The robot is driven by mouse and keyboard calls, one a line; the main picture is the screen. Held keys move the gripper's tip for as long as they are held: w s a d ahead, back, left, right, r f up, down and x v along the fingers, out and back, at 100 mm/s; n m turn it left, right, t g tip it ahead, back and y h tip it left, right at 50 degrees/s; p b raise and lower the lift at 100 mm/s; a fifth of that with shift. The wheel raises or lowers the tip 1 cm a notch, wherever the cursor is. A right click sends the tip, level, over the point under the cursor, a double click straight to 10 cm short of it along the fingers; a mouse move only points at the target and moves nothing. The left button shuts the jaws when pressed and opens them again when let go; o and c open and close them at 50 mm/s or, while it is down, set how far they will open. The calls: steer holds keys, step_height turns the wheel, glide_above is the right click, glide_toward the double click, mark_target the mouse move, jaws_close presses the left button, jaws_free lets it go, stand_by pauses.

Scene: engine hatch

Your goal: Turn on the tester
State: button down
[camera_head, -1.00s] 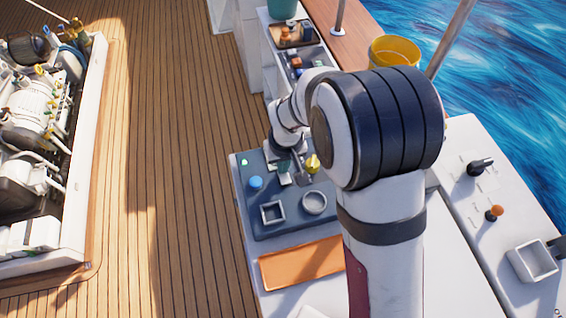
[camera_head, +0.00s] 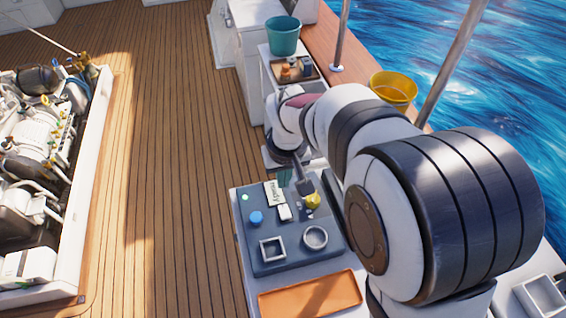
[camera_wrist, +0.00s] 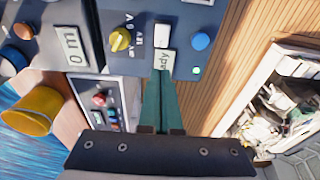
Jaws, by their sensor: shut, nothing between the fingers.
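The tester is a blue-grey panel (camera_head: 290,258) on a white bench. It has a blue button (camera_head: 256,218), a yellow knob (camera_head: 312,200), a white rectangular piece (camera_head: 284,212) and a lit green lamp (camera_head: 245,197). Its small display (camera_head: 275,193) reads "ready". The wrist view shows the blue button (camera_wrist: 201,41), yellow knob (camera_wrist: 120,40), white piece (camera_wrist: 162,32) and green lamp (camera_wrist: 196,70) too. My gripper (camera_wrist: 161,74) is shut and empty, its green fingertips over the display's edge in that view. Whether they touch the panel cannot be told.
A square holder (camera_head: 272,249) and a round holder (camera_head: 315,238) sit on the panel's front part. An orange tray (camera_head: 310,292) lies in front. A yellow bucket (camera_head: 393,90) and a teal bucket (camera_head: 283,36) stand behind. The open engine hatch (camera_head: 40,150) is at left.

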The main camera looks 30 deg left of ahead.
steer(key=r, duration=0.5)
steer(key=shift+w+a, duration=0.3)
steer(key=s+d+r+m, duration=0.2)
steer(key=d+m, duration=0.1)
steer(key=d, duration=0.6)
steer(key=s+d+r+m, duration=0.2)
steer(key=s+d+m, duration=0.15)
steer(key=d, duration=0.45)
steer(key=s+d+f+m+g, duration=0.1)
steer(key=s+d+f+m, duration=0.1)
steer(key=s+d+m, duration=0.6)
steer(key=s+d, duration=0.2)
steer(key=s, duration=0.2)
steer(key=shift+s+y, duration=0.3)
steer(key=shift+s, duration=0.1)
